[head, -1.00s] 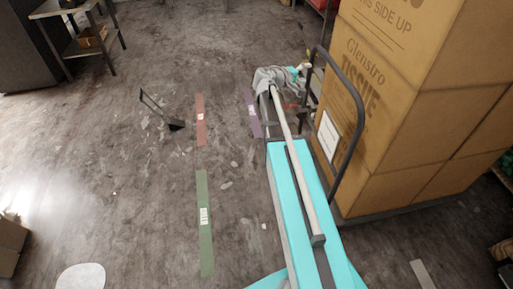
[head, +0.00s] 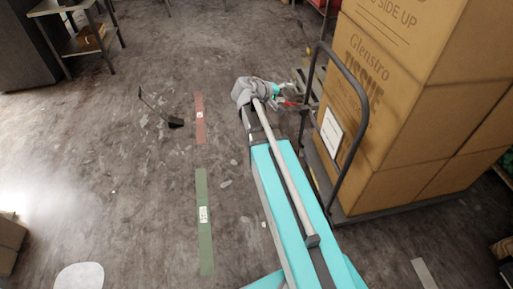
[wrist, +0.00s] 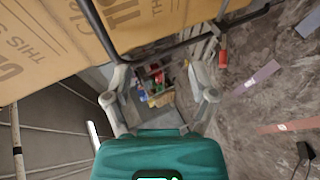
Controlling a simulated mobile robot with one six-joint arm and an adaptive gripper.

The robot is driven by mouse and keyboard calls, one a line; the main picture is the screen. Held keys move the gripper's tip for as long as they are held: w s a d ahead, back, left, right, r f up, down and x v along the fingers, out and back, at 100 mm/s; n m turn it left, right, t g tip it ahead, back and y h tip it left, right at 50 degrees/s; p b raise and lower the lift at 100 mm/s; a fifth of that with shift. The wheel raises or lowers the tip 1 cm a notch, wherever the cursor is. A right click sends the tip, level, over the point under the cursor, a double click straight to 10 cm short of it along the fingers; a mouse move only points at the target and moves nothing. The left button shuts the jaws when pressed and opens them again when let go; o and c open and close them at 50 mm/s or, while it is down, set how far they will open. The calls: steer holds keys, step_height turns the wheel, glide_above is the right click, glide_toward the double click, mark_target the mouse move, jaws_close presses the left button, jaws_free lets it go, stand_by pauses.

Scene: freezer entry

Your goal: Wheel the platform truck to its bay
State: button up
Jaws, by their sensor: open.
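The platform truck (head: 372,214) stands at right in the head view, loaded with tall stacked cardboard boxes (head: 425,95). Its dark tubular push handle (head: 345,69) rises at the left end of the load. My gripper (head: 282,92) is left of the handle, apart from it in the head view. In the wrist view my gripper (wrist: 160,88) has its two grey fingers spread, with nothing between them. The handle bar (wrist: 185,41) crosses above the fingertips there, and the boxes (wrist: 150,18) fill the area beyond. I cannot tell the exact gap.
Red tape (head: 200,118) and green tape (head: 204,225) mark the floor at left; purple tape (wrist: 254,79) shows in the wrist view. A dustpan (head: 174,122) stands near the red tape. A metal table (head: 85,40) is at back left. The floor between is mostly clear.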

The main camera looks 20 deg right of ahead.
steer(key=s+a+f+y+b, duration=0.3)
steer(key=a+f, duration=0.4)
steer(key=s+a+f+y+b, duration=0.3)
steer(key=a+f, duration=0.3)
steer(key=f, duration=0.2)
steer(key=shift+s+a+f+m+g+y, duration=0.2)
steer(key=shift+a+f+m+g+y, duration=0.15)
steer(key=shift+y, duration=0.35)
steer(key=shift+r, duration=0.1)
steer(key=n+t+h+b, duration=0.2)
steer(key=n+h+b, duration=0.1)
steer(key=h, duration=1.1)
glide_toward(340, 65)
steer(key=shift+w+a+f, duration=0.15)
steer(key=shift+a+f, duration=0.3)
steer(key=shift+a, duration=0.15)
steer(key=shift+w+a+f, duration=0.15)
steer(key=shift+a+f, duration=0.35)
steer(key=shift+a, duration=0.15)
steer(key=p+x, duration=0.2)
steer(key=x, duration=1.1)
steer(key=shift+d+r+p, duration=0.15)
steer(key=shift+d+p, duration=0.2)
steer(key=shift+d, duration=0.05)
